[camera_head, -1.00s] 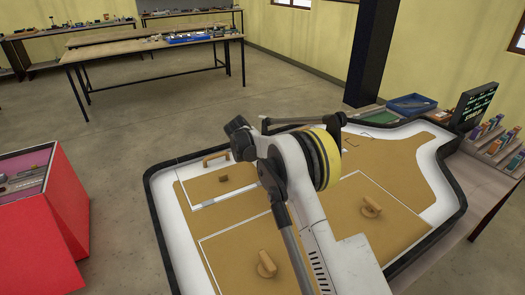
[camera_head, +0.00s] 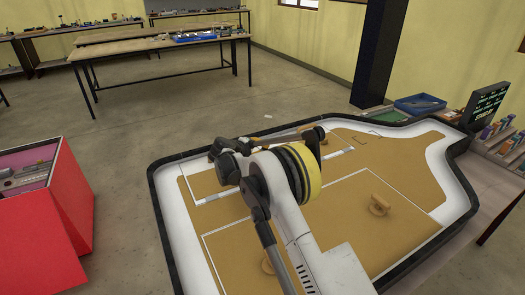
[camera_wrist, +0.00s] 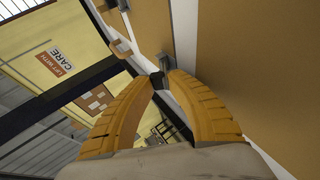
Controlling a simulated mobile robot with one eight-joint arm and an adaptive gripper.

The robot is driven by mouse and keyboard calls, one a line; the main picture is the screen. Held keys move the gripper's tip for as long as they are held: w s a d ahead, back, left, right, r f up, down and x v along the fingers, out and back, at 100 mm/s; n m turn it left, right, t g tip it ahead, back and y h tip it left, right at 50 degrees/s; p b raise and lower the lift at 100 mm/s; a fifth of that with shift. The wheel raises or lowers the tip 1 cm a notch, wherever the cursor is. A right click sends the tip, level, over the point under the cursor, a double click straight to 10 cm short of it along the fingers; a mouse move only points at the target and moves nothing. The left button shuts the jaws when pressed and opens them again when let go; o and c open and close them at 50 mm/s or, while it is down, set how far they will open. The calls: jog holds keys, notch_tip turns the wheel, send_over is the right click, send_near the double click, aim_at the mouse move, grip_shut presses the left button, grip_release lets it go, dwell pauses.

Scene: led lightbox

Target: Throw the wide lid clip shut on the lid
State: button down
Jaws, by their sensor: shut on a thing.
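My gripper (camera_wrist: 163,78) shows in the wrist view, with two ribbed orange-yellow fingers closed together at the tips. They are shut on a small grey and dark metal piece (camera_wrist: 165,62), which looks like the wide lid clip, beside a white edge and the tan lid panel (camera_wrist: 183,25). The fingertips hide part of the clip, so its exact angle cannot be told. In the head view my arm covers the gripper and the clip. The tan lid panel (camera_head: 203,183) shows at the left of the lightbox, partly behind my arm.
The lightbox has a raised black rim (camera_head: 158,215) around white and tan panels. A wooden knob (camera_head: 378,205) stands on the right panel. A second small fitting (camera_wrist: 120,48) sits farther along the edge in the wrist view. A red cabinet (camera_head: 45,215) stands left, across open floor.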

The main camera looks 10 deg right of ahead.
jog(key=c, duration=1.3)
grip_release()
jog(key=shift+c, duration=0.2)
jog(key=shift+d+r, duration=0.1)
